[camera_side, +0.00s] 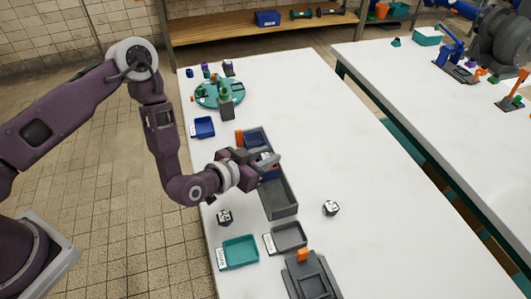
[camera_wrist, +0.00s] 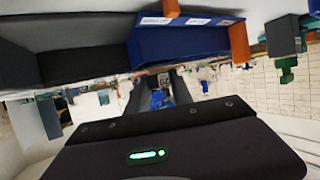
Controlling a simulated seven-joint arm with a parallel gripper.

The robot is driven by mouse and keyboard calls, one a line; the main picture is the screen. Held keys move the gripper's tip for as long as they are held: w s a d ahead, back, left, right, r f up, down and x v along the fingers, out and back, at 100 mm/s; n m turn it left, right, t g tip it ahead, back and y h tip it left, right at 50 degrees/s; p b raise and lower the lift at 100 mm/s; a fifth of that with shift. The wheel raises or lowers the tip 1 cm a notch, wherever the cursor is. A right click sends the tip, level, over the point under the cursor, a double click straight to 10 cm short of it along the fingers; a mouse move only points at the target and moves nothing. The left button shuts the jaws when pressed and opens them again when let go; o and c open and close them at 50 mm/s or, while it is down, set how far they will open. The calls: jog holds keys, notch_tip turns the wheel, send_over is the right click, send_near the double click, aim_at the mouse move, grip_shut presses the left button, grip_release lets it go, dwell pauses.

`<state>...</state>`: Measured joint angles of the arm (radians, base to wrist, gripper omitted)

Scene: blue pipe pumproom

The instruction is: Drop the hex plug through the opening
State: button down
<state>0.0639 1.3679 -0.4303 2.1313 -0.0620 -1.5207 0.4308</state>
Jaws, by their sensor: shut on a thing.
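My gripper (camera_side: 268,161) is above the long grey box on the white table, pointing right in the side view. In the wrist view its dark fingers (camera_wrist: 160,92) are shut around a small piece, seemingly the hex plug (camera_wrist: 158,98), which looks blue with a whitish marked part. Its shape is too small and blurred to make out. The grey box (camera_side: 280,198) has an open near compartment. A blue section (camera_side: 253,138) with an orange tab sits at its far end, partly behind my gripper. The blue section (camera_wrist: 190,42) also shows in the wrist view. I cannot make out which opening fits the plug.
A teal tray (camera_side: 239,251), a grey tray (camera_side: 287,238) and a dark fixture with an orange part (camera_side: 312,278) are nearer. A blue tray (camera_side: 203,127) and a round teal stand (camera_side: 210,97) are farther. The table's right side is clear.

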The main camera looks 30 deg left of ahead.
jog(key=shift+s+a+f, duration=0.1)
jog(key=shift+s+f, duration=0.05)
jog(key=shift+f, duration=0.3)
jog(key=c, duration=1.1)
grip_release()
jog(key=shift+o, duration=0.2)
jog(key=shift+a, duration=0.1)
jog(key=shift+r, duration=3.75)
